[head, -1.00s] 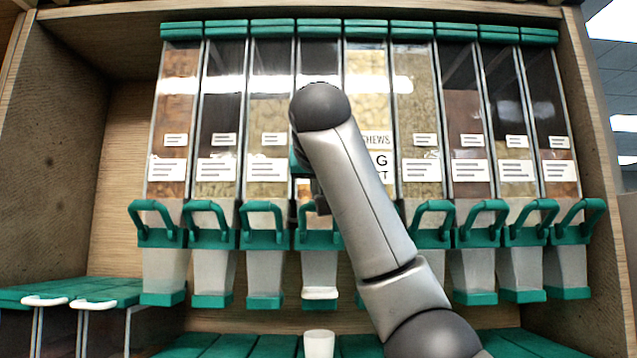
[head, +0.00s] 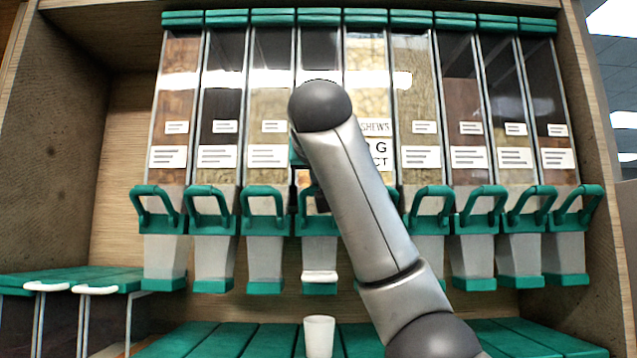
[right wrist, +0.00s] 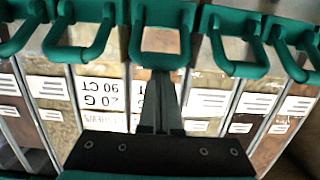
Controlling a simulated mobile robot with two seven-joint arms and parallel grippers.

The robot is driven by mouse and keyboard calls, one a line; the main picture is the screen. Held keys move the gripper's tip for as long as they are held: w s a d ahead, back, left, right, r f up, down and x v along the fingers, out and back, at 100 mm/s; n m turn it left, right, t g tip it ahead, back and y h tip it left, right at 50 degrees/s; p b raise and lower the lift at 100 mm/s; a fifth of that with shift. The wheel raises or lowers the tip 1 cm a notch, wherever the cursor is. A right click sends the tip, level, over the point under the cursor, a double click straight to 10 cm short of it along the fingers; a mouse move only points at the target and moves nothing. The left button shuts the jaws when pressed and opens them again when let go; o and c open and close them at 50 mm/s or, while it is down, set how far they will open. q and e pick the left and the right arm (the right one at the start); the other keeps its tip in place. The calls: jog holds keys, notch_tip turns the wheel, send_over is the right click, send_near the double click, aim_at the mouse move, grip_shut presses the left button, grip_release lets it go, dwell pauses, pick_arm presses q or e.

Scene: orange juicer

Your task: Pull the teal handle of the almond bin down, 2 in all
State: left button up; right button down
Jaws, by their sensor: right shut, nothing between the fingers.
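A row of clear bins with teal handles stands in a wooden cabinet. The middle bin (head: 320,50), with its teal handle (right wrist: 160,42) and pale spout, is partly covered by my right arm in the head view. I cannot read an almond label on it. My right gripper (right wrist: 162,78) is shut and empty, its fingertips close to that middle handle in the right wrist view, which is upside down. I cannot tell whether they touch it. In the head view the gripper is mostly hidden behind my right arm. My left gripper is not in view.
A white cup (head: 319,337) stands on the teal slatted shelf (head: 225,342) below the middle spout. Neighbouring teal handles (head: 265,202) are close on both sides. A teal ledge with white-tipped supports (head: 96,290) is at the left.

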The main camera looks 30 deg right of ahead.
notch_tip(320, 180, down, 7)
jog(key=s+a+t+h+b, duration=0.1)
jog(key=t+b, duration=0.4)
jog(key=b, duration=1.1)
jog(key=shift+s+a+f+t+h, duration=0.15)
jog(key=shift+s+a+t+h, duration=0.15)
jog(key=shift+s+h, duration=0.75)
jog(key=shift+w+h, duration=0.25)
jog(key=shift+w, duration=0.05)
